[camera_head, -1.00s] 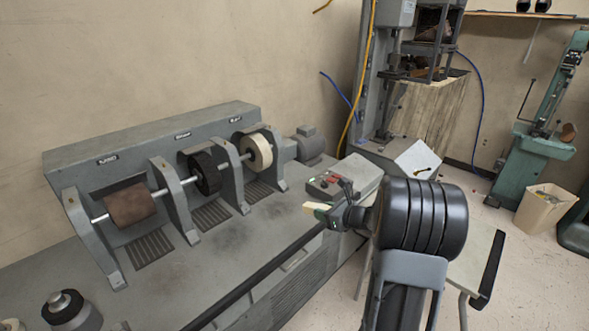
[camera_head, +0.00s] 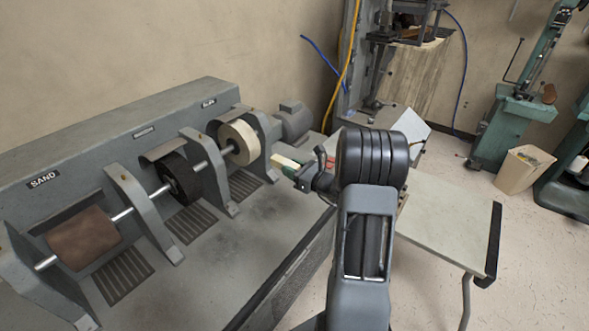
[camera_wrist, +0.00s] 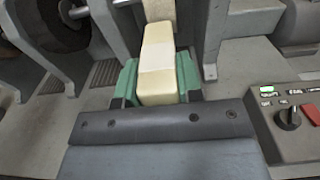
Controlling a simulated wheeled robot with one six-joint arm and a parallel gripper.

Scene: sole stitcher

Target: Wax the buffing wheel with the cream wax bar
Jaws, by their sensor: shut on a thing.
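The cream wax bar (camera_head: 283,162) is clamped between the green-padded fingers of my gripper (camera_head: 298,173), its free end pointing left. The buffing wheel (camera_head: 240,143) is the cream disc at the right end of the machine's shaft. In the head view the bar is to the right of the wheel and a little lower, with a grey bracket and a gap between them. In the wrist view the bar (camera_wrist: 157,82) points straight ahead. A cream surface (camera_wrist: 159,10) lies beyond its end at the top edge, and I cannot tell whether they touch.
A black brush wheel (camera_head: 180,179) and a brown sanding drum (camera_head: 83,238) share the shaft, between grey brackets (camera_head: 208,170). A control box with a knob and red switch (camera_wrist: 295,120) is close on the right. A grey motor (camera_head: 293,122) stands behind.

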